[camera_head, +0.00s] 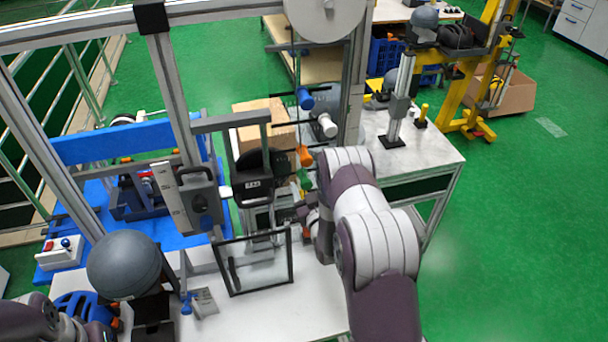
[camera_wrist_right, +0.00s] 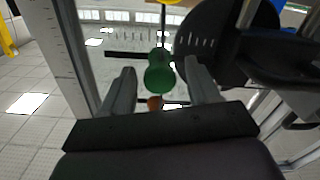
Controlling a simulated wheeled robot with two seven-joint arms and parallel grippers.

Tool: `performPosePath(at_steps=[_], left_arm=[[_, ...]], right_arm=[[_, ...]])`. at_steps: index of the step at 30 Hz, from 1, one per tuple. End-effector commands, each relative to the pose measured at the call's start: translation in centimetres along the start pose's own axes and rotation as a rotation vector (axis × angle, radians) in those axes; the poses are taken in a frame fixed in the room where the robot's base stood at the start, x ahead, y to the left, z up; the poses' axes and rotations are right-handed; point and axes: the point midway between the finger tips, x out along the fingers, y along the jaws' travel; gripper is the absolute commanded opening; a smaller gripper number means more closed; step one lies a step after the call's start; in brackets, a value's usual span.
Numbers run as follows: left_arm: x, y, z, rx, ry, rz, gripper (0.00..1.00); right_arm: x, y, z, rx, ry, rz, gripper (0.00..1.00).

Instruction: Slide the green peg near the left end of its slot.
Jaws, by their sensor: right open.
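The green peg (camera_wrist_right: 160,73) shows end-on in the right wrist view, on a dark horizontal slot bar. In the head view a small part of the green peg (camera_head: 303,178) shows beside my right arm, below the orange peg (camera_head: 305,156). My right gripper (camera_wrist_right: 160,90) is open, its two fingers on either side of the green peg with visible gaps. In the head view it is mostly hidden behind my right arm. The peg's place along its slot is hard to tell. My left arm shows at the lower left corner; its jaws cannot be made out.
A blue peg (camera_head: 305,97) and a white peg (camera_head: 326,126) sit higher on the tower. A dark round weight (camera_wrist_right: 225,45) is close right of my fingers. A black frame (camera_head: 255,262) stands on the white table (camera_head: 310,310). A grey ball (camera_head: 123,264) is at left.

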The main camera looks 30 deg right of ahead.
Motion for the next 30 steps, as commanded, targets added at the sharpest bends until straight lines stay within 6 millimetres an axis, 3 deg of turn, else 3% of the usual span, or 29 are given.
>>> performPosePath(at_steps=[6,14,20,25,30], left_arm=[[-0.8,0.0,-0.1,0.000,0.000,0.000,0.43],[-0.8,0.0,-0.1,0.000,0.000,0.000,0.43],[-0.8,0.0,-0.1,0.000,0.000,0.000,0.43],[-0.6,0.0,-0.1,0.000,0.000,0.000,0.43],[0.4,0.0,0.1,0.000,0.000,0.000,0.43]], right_arm=[[2.5,0.0,-0.1,0.001,-0.001,0.001,0.60],[2.7,0.0,0.1,0.001,-0.002,0.000,0.60],[2.7,0.0,0.1,0.001,-0.002,0.000,0.00],[2.7,-0.4,0.0,0.001,-0.001,-0.002,0.00],[2.7,-2.6,-0.4,0.001,0.002,-0.006,0.00]])
